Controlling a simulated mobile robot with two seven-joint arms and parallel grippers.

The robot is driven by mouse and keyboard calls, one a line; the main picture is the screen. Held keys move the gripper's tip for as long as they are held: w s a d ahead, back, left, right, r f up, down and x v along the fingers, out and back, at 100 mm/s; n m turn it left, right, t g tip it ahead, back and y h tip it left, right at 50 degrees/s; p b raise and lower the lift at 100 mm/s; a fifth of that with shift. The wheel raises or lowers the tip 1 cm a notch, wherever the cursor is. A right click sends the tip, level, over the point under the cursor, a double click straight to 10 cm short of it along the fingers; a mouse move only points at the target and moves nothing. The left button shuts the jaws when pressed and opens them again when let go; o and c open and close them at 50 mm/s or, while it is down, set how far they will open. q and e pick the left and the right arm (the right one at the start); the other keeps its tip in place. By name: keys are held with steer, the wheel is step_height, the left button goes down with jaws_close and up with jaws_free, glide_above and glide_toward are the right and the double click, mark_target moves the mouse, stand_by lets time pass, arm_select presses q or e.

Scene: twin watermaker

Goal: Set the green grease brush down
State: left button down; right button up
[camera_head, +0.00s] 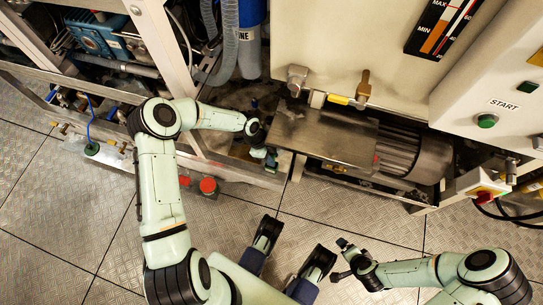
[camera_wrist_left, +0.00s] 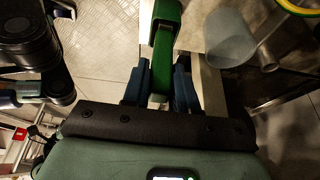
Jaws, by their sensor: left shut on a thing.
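The green grease brush (camera_wrist_left: 164,45) is upright in the left wrist view, between the two blue fingers of my left gripper (camera_wrist_left: 161,85), which is shut on it. Its lower end is partly hidden by the fingers. In the head view my left gripper (camera_head: 268,158) is at the machine's front frame, left of the flat metal plate; the brush cannot be made out clearly there. My right gripper (camera_head: 340,260) is low in the head view, over the floor, with its fingers apart and nothing between them.
The flat metal plate (camera_head: 325,135) lies beside the grey motor (camera_head: 412,155). Red caps (camera_head: 208,186) sit on the frame's lower left. A translucent cup-like cylinder (camera_wrist_left: 230,40) is right of the brush. Patterned floor (camera_head: 65,205) is open at the left.

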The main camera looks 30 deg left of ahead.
arm_select(q)
steer(key=shift+r, duration=0.1)
steer(key=c, duration=0.9)
jaws_free()
